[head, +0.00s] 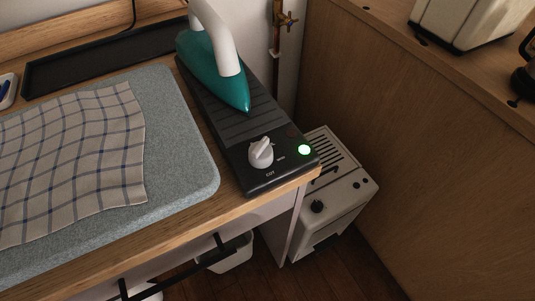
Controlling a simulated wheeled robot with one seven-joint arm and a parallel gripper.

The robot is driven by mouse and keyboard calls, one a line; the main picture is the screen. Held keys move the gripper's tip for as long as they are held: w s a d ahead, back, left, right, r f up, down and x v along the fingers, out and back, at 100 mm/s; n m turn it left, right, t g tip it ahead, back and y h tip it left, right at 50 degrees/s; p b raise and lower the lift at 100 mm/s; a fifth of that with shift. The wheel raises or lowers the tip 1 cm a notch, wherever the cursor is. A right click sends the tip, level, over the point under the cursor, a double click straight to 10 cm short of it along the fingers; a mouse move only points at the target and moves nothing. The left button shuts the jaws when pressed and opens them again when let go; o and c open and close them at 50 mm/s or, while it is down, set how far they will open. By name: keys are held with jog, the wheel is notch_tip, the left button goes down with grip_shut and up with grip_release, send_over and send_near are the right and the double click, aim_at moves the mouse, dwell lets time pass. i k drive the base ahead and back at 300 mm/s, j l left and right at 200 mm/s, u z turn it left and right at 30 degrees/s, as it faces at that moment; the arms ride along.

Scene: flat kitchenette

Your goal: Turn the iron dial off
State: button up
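A teal iron (222,75) with a white handle rests on a black base (236,112) at the right end of the wooden counter. A white dial (261,152) sits near the front of this base, with small white markings around it. A green light (305,150) glows to the right of the dial. My gripper is not in view.
A grey pad (182,140) with a checked cloth (75,165) covers the counter to the left. A black tray (100,60) lies behind it. A cream appliance (335,195) stands below, right of the counter. A wooden panel (420,120) closes the right side.

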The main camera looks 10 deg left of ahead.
aim_at(261, 154)
jog(key=k+j+z, duration=0.4)
jog(key=k+z, duration=0.15)
jog(key=k, duration=0.15)
jog(key=k+j+z, duration=0.1)
jog(key=k+z, duration=0.2)
jog(key=k, duration=0.1)
